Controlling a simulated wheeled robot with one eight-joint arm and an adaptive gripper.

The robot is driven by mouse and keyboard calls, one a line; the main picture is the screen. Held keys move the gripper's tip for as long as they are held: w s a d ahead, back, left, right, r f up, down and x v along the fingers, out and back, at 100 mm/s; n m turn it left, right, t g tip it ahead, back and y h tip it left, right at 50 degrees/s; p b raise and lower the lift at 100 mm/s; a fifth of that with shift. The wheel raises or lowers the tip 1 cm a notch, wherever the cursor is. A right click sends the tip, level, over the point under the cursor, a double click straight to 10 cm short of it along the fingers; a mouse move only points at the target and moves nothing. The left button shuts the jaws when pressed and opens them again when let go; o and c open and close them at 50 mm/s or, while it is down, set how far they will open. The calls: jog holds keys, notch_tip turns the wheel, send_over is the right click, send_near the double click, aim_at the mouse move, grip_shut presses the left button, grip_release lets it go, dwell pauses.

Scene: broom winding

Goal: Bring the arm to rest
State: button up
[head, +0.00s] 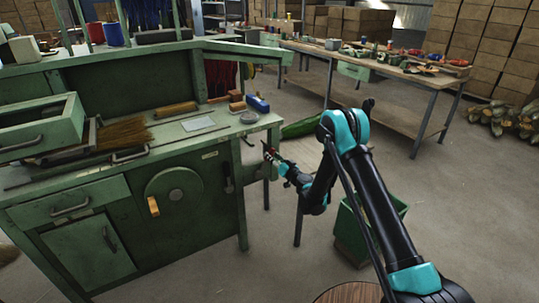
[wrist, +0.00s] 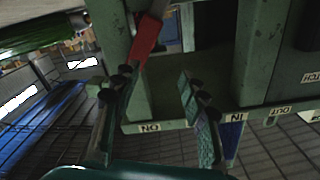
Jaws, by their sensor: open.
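My arm, black with teal joints, reaches in from the right in the head view. It bends at a raised elbow and runs down to the right end of the green workbench (head: 110,185). My gripper (head: 270,157) is by the bench's right side, below the top. In the wrist view my gripper (wrist: 158,82) has its two fingers spread, with nothing held between the tips. A red lever handle (wrist: 148,38) is just beyond and close to the left fingertip; whether they touch is unclear.
A green bin (head: 350,235) stands on the floor below my arm. A long table (head: 405,80) with tools is behind it. A brush (head: 125,133) and a blue item (head: 258,103) lie on the workbench.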

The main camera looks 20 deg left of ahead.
jog(key=shift+v, duration=0.8)
jog(key=s+d+r+n+g+h, duration=0.1)
jog(key=s+d+r+g, duration=0.1)
jog(key=d+r, duration=0.75)
jog(key=s+d+r+g+h, duration=0.25)
jog(key=s+d+r, duration=0.35)
jog(key=s+d, duration=0.3)
jog(key=s+d+f+m+g+h, duration=0.1)
jog(key=s+d+f+m+h, duration=0.1)
jog(key=s+d, duration=0.8)
jog(key=s+d+f+m+g+h, duration=0.1)
jog(key=s+d+h, duration=0.3)
jog(key=s+d, duration=0.6)
jog(key=s+d+f+m+g+h, duration=0.1)
jog(key=s+d+f+m+h, duration=0.1)
jog(key=s+d, duration=0.8)
jog(key=shift+s+d+f+m+h, duration=0.3)
jog(key=shift+s+d+m+h, duration=0.1)
jog(key=shift+m+h, duration=0.55)
jog(key=shift+c, duration=0.2)
